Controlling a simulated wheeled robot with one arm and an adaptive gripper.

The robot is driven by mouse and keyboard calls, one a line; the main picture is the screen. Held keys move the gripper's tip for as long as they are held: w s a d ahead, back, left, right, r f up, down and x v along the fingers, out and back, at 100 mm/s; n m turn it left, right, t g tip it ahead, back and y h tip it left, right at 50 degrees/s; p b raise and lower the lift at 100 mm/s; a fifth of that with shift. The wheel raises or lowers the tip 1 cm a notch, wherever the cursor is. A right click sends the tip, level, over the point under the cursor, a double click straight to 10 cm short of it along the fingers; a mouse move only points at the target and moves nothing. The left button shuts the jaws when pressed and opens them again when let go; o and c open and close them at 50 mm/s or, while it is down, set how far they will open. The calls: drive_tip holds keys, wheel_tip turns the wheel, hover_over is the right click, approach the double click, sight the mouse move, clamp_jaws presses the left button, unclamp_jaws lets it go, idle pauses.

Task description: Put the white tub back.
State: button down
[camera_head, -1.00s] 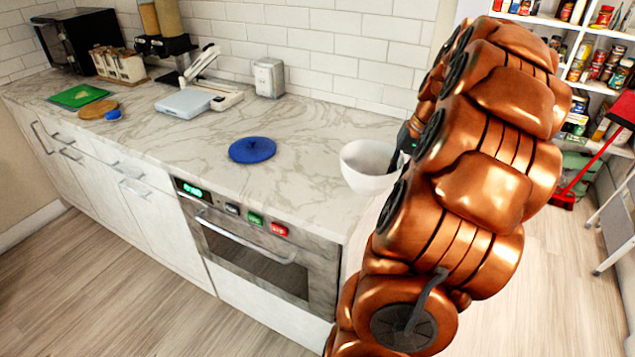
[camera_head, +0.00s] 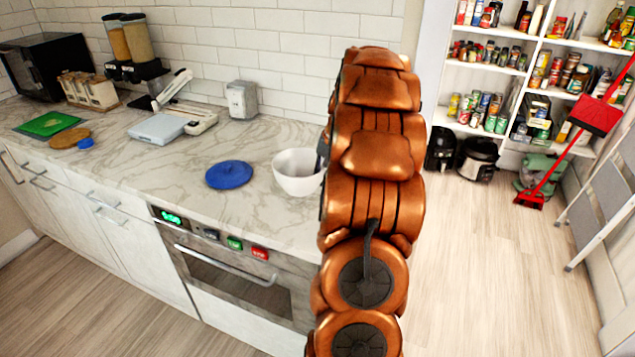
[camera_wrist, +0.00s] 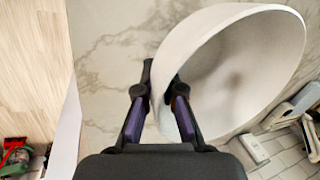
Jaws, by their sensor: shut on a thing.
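The white tub (camera_head: 296,178) is a round, bowl-like vessel over the right end of the marble counter (camera_head: 190,199), right of a blue lid-like disc (camera_head: 229,174). My gripper (camera_wrist: 162,84) is shut on its rim, one finger inside the wall and one outside. The tub (camera_wrist: 245,60) fills the upper right of the wrist view, its mouth open and its inside looking empty. In the head view my copper arm hides most of the gripper. I cannot tell whether the tub's base touches the counter.
A grey scale-like device (camera_head: 158,128), a white dispenser (camera_head: 241,99) and a green board (camera_head: 48,123) are on the counter. Shelves of cans and jars (camera_head: 487,110) stand at the back right, with a red broom (camera_head: 597,115) and a step stool (camera_head: 600,205). Floor between is clear.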

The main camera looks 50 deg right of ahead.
drive_tip(key=shift+w+f, duration=0.1)
drive_tip(key=shift+w, duration=0.45)
drive_tip(key=shift+f+p, duration=0.85)
drive_tip(key=shift+f, duration=0.85)
drive_tip(key=shift+f, duration=0.15)
drive_tip(key=c, duration=1.3)
unclamp_jaws()
drive_tip(key=b+v, duration=0.2)
drive_tip(key=v, duration=1)
drive_tip(key=shift+s+b, duration=0.1)
drive_tip(key=shift+b, duration=0.3)
